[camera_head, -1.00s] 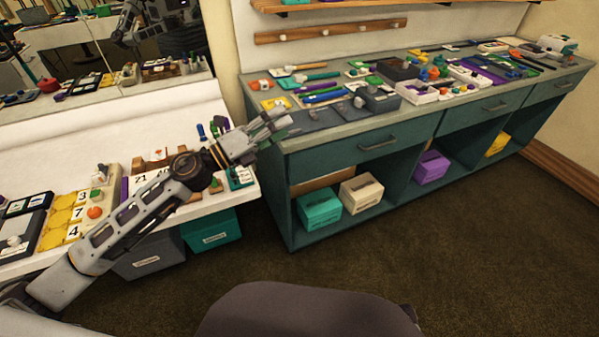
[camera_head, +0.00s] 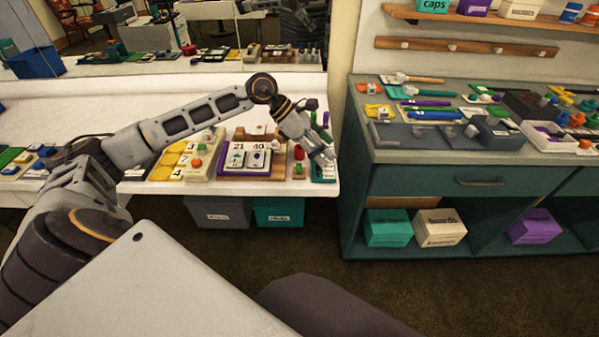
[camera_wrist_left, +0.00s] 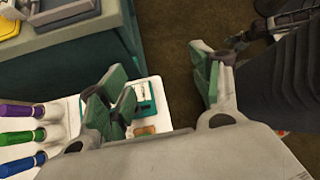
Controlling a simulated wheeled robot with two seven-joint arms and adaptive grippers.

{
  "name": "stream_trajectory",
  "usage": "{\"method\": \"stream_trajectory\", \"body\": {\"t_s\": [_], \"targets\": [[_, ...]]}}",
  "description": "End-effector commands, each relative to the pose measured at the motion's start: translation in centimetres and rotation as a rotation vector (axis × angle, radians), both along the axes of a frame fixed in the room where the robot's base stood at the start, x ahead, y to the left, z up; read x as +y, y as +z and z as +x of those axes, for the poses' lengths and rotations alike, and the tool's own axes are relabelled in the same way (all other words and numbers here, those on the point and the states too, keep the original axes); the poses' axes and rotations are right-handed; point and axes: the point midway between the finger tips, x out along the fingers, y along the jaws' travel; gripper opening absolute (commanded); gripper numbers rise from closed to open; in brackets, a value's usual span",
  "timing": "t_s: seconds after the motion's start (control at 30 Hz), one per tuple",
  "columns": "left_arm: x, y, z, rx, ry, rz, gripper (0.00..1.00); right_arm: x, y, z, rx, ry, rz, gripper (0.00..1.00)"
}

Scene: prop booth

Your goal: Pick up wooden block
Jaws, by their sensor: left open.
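My left gripper (camera_head: 322,152) is open and empty, at the right end of the white table (camera_head: 75,125). In the left wrist view its green-padded fingers stand wide apart (camera_wrist_left: 160,88). A small tan, wood-coloured piece (camera_wrist_left: 145,130) shows just past the left finger, beside a teal card (camera_wrist_left: 146,100); the gripper partly hides that area, and I cannot tell for sure that it is the wooden block. In the head view my gripper covers part of the teal card (camera_head: 325,174). My right gripper is not in view.
A teal counter (camera_head: 400,155) with many small props stands right of the table, across a narrow gap. A wooden tray (camera_head: 272,174) with number cards and a red bottle (camera_head: 299,152) are left of my gripper. Purple, green and blue markers (camera_wrist_left: 25,138) show in the left wrist view.

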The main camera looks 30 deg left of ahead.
Motion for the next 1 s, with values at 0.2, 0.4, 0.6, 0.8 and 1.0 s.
{"method": "stream_trajectory", "body": {"t_s": [0.2, 0.4, 0.6, 0.8, 1.0], "targets": [[7.2, -0.1, -0.5, 0.032, -0.015, 0.252, 0.64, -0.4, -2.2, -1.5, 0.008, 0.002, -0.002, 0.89], [11.4, 0.3, -1.2, 0.067, -0.013, 0.386, 0.64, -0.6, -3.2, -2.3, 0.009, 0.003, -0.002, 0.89], [12.3, 0.3, -1.4, 0.076, -0.014, 0.413, 0.64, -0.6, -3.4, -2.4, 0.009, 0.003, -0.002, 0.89], [12.2, 0.3, -1.3, 0.075, -0.013, 0.412, 0.64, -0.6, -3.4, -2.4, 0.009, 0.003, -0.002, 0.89], [12.0, -0.3, -1.2, 0.075, -0.014, 0.410, 0.64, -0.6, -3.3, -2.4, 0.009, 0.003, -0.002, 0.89]]}}
